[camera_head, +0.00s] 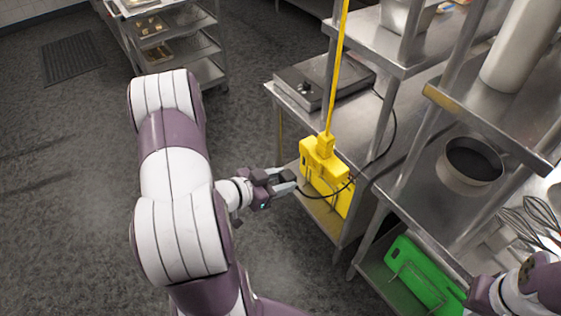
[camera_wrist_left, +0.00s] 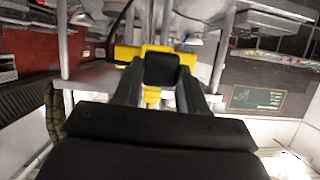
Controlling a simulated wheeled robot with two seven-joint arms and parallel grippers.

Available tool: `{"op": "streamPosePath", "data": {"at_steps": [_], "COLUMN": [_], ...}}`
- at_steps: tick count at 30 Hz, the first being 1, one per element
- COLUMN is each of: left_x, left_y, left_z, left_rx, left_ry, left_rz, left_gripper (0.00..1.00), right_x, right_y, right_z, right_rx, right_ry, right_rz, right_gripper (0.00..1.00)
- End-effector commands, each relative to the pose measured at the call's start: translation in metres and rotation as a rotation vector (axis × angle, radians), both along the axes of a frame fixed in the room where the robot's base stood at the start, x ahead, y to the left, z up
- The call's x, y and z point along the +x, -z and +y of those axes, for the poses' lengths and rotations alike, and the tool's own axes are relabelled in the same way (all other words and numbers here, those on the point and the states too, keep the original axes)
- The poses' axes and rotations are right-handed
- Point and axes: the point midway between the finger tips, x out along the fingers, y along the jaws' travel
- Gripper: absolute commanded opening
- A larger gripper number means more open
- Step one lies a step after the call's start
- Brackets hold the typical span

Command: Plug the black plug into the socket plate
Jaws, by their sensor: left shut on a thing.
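My left gripper (camera_head: 286,182) is shut on the black plug (camera_wrist_left: 161,70), which sits between its two fingertips in the left wrist view. In the head view the plug is mostly hidden by the fingers. A black cable (camera_head: 392,133) runs from the plug up toward the hot plate. The yellow socket plate (camera_head: 322,163) hangs on a yellow cord, just right of the gripper. In the wrist view yellow parts (camera_wrist_left: 187,61) show behind the plug; the plug hides their middle, and I cannot tell whether they touch. My right gripper (camera_head: 484,296) is partly visible at the lower right; its fingertips are unclear.
A steel table carries a hot plate (camera_head: 318,82). Steel shelf racks with posts stand at the right, holding a pot (camera_head: 471,165) and whisks (camera_head: 520,226). A green board (camera_head: 420,280) sits on a low shelf. Open floor (camera_head: 70,190) lies at the left.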

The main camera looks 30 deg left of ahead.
Motion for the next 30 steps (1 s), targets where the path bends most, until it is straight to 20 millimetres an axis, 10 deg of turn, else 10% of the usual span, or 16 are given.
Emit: {"op": "streamPosePath", "data": {"at_steps": [30], "left_x": [0.049], "left_y": [-0.001], "left_z": [-0.021], "left_rx": [-0.002], "left_ry": [0.006], "left_rz": [-0.001], "left_gripper": [0.07], "right_x": [0.000], "right_y": [0.010], "right_z": [0.000], "right_rx": [0.000], "right_ry": [0.000], "right_rz": [0.001], "right_gripper": [0.00]}}
